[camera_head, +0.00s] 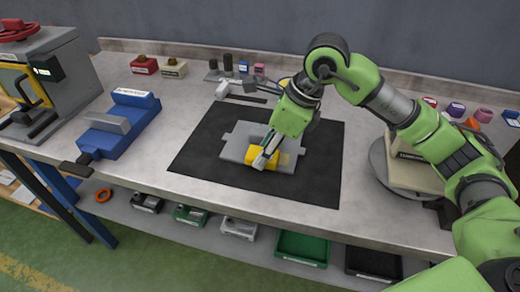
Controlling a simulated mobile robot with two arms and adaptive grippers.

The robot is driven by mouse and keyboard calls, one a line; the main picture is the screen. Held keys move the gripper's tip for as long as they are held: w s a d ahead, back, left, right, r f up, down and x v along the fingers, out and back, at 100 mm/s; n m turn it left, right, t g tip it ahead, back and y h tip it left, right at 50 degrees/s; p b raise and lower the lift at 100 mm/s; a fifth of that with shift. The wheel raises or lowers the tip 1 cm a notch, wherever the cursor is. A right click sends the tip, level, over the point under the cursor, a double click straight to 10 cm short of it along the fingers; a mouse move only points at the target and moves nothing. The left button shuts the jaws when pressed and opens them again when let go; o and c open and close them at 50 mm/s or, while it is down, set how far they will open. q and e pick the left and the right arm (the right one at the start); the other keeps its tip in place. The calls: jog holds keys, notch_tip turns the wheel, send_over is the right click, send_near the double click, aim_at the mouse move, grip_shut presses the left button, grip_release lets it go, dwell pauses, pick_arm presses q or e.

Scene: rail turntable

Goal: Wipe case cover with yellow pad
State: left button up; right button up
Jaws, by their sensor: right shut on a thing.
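The case cover (236,146) is a grey plate with side tabs, lying flat on a black mat (207,148) near the middle of the bench. The yellow pad (287,166) is at the cover's front part, low against its surface; I cannot tell whether it presses on it. My right gripper (267,160) reaches down over the cover, shut on the yellow pad, and hides part of both. My left gripper is not in view.
A blue vise (135,115) stands on the left of the bench (180,90), with a grey machine (45,80) beyond it. Small blocks and tools stand at the back edge. A round turntable (382,165) is at right under my right arm. Green (303,246) and black bins sit on the lower shelf.

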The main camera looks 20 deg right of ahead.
aim_at(277, 157)
jog(key=shift+s+d, duration=0.5)
jog(key=shift+d, duration=0.25)
jog(key=shift+d+f+b, duration=0.1)
jog(key=shift+b, duration=0.25)
jog(key=shift+s+d+b, duration=0.35)
jog(key=shift+s+d, duration=0.1)
jog(key=shift+d, duration=0.2)
jog(key=shift+s+d+b, duration=0.3)
jog(key=shift+s+d, duration=0.15)
jog(key=shift+d, duration=0.15)
jog(key=shift+a, duration=0.1)
jog(key=shift+w+a, duration=0.45)
jog(key=shift+a, duration=0.2)
jog(key=shift+w+a, duration=0.5)
jog(key=shift+a, duration=0.15)
jog(key=shift+a, duration=0.1)
